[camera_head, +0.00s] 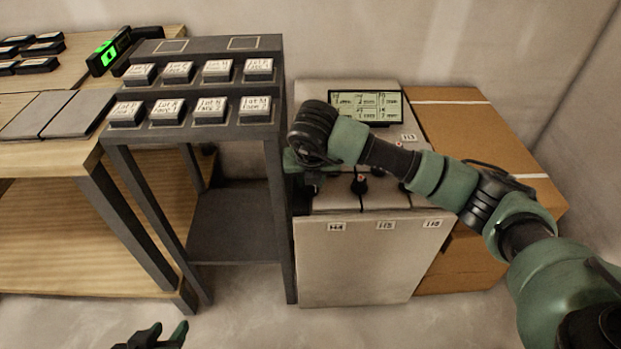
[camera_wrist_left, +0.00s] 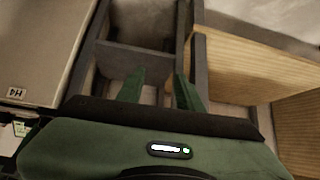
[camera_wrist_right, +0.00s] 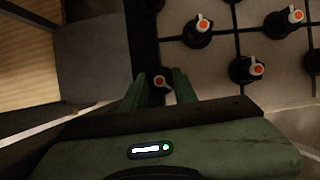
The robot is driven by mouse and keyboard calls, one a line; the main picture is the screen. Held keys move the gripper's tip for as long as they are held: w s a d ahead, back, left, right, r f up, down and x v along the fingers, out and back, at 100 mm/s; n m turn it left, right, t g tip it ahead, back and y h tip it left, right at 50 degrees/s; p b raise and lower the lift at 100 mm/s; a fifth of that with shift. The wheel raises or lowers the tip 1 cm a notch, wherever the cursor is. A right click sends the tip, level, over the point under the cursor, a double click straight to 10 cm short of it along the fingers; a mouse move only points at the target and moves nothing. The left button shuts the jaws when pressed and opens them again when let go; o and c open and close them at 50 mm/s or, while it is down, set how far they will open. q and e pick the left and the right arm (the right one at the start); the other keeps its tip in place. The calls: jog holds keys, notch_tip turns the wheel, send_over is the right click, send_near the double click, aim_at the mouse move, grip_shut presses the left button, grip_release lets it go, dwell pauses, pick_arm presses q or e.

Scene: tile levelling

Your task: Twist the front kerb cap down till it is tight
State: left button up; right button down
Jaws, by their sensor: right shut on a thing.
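The tile block (camera_head: 350,262) is a pale slab stand with labels H4, H5 and H6 on its front. My right gripper (camera_wrist_right: 159,88) is shut around a dark cap with an orange-red centre (camera_wrist_right: 160,81), at the edge of the tiles. In the head view my own wrist largely hides this right gripper and the cap.
A display (camera_head: 366,105) stands at the back of the tiles. A dark rack (camera_head: 196,133) with labelled blocks stands close on the left, beside a wooden bench (camera_head: 75,169). Cardboard boxes (camera_head: 470,122) stand right. Floor (camera_head: 240,308) is free in front.

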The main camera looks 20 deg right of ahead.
jog(key=c, duration=1.1)
grip_release()
jog(key=shift+r, duration=0.1)
jog(key=shift+s+r, duration=0.15)
jog(key=shift+r, duration=0.2)
pick_arm(q)
jog(key=s+a+f+g+y+p, duration=0.1)
jog(key=s+a+f+g, duration=0.1)
jog(key=s, duration=0.6)
jog(key=shift+a+f+g+p, duration=0.3)
jog(key=shift+f+g, duration=0.2)
jog(key=shift+g, duration=0.6)
pick_arm(e)
jog(key=v, duration=0.6)
jog(key=shift+s+r, duration=0.2)
jog(key=shift+r, duration=0.2)
